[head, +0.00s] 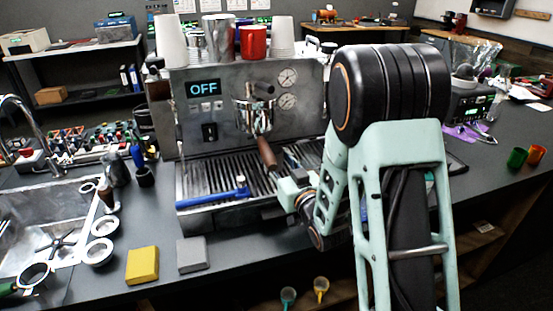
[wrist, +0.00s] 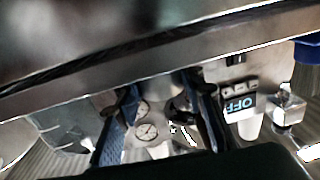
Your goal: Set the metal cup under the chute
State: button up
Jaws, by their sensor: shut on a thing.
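My gripper (head: 288,190) is low in front of the coffee machine's drip tray, partly hidden by my arm. In the wrist view its blue-padded fingers (wrist: 160,115) show with a gap between them. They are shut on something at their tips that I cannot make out. A broad metal surface (wrist: 150,62) crosses the wrist view near the tips. Silver cups (head: 218,38) stand on the machine's top; I cannot tell whether one is the task's cup. I cannot pick out a chute.
The coffee machine (head: 190,120) reads OFF. A brown-handled portafilter (head: 268,156) hangs on its front beside my gripper. A blue-handled tool (head: 212,198) lies on the drip tray. A yellow block (head: 142,265) and grey block (head: 192,254) lie in front. A sink (head: 30,210) is left.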

jog(key=shift+f, duration=0.15)
jog(key=o, duration=1)
jog(key=shift+c, duration=0.2)
jog(key=shift+r+p, duration=0.3)
jog(key=shift+r, duration=0.05)
jog(key=b+v, duration=0.1)
jog(key=v, duration=0.5)
jog(key=shift+s+d+f, duration=0.1)
jog(key=shift+s+f, duration=0.1)
jog(key=shift+r+p, duration=0.35)
jog(key=shift+p, duration=0.55)
jog(key=shift+f+p, duration=0.15)
jog(key=shift+p, duration=0.85)
